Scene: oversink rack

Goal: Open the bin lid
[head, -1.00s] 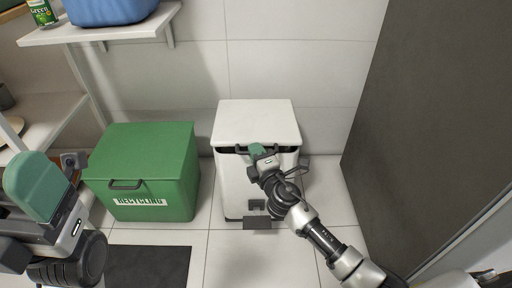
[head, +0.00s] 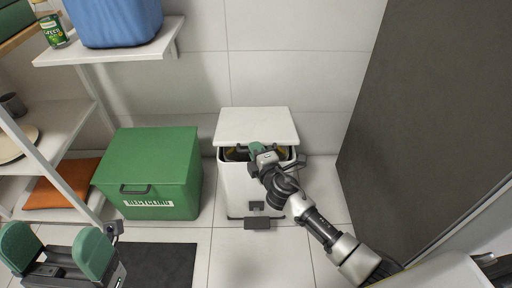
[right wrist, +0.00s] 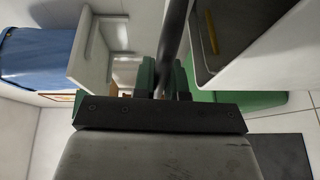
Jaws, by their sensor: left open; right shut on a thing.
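The white bin (head: 236,190) stands against the tiled wall in the head view. Its white lid (head: 257,124) is tilted partly up, and a dark gap with something yellowish inside shows under its front edge. My right gripper (head: 259,150) is at the lid's front edge, shut on the dark lid handle (head: 241,152). In the right wrist view the handle bar (right wrist: 174,38) runs between the green fingers of the right gripper (right wrist: 165,80). My left gripper (head: 55,252) is open and empty at the lower left, away from the bin.
A green recycling box (head: 150,172) stands left of the bin. A white shelf unit (head: 60,120) is at the left, with a blue container (head: 115,22) and a green can (head: 53,31) on top. A dark panel (head: 425,100) stands at the right. A dark mat (head: 160,265) lies on the floor.

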